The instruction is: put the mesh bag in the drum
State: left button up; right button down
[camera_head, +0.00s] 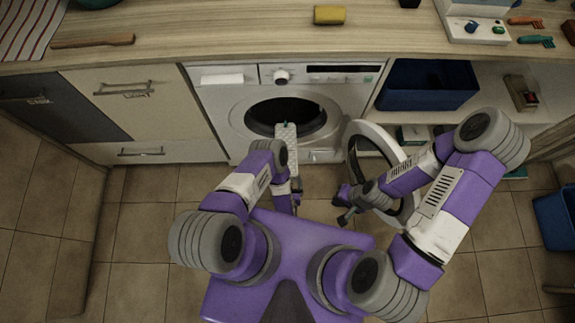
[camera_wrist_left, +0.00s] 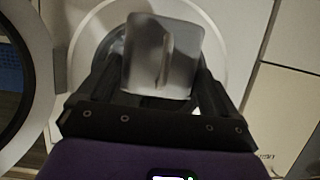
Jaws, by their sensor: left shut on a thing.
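The mesh bag (camera_head: 285,142) is pale with a dotted pattern and a small green spot at its far end, in front of the washer's round opening. In the left wrist view a pale grey piece (camera_wrist_left: 163,55), which looks like the bag, sits between the dark fingers of my left gripper (camera_wrist_left: 160,82). That gripper is shut on it; in the head view it is partly hidden by my left arm. The drum (camera_head: 287,116) is dark and open behind the bag. My right gripper (camera_head: 345,205) is beside the open round door (camera_head: 408,203); its jaw gap is unclear.
The washer (camera_head: 225,115) stands under a wooden counter (camera_head: 215,38) between drawers (camera_head: 120,95) and a shelf with a blue bin (camera_head: 425,97). The door stands open to the right. The tiled floor (camera_head: 140,215) at left is clear.

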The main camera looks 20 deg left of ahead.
aim_at(286, 134)
pick_arm(q)
jog(key=w, duration=0.2)
jog(key=w+a, duration=0.1)
jog(key=shift+w+f, duration=0.1)
jog(key=shift+w, duration=0.25)
jog(key=w+b, duration=0.1)
jog(key=w, duration=0.1)
jog(key=w+a+b, duration=0.1)
jog(key=w, duration=0.1)
jog(key=shift+w+a, duration=0.2)
jog(key=shift+w, duration=0.2)
jog(key=w, duration=0.2)
jog(key=w+a+b, duration=0.1)
jog(key=w, duration=0.1)
jog(key=w+a+b, duration=0.1)
jog(key=w, duration=0.2)
jog(key=shift+w, duration=0.1)
jog(key=w+b, duration=0.1)
jog(key=w+a, duration=0.1)
jog(key=w, duration=0.1)
jog(key=w+b, duration=0.1)
jog(key=shift+w+a+b, duration=0.25)
jog(key=shift+w+b, duration=0.05)
jog(key=shift+w, duration=0.1)
jog(key=w+a, duration=0.3)
jog(key=w, duration=0.9)
jog(key=shift+w+a, duration=0.3)
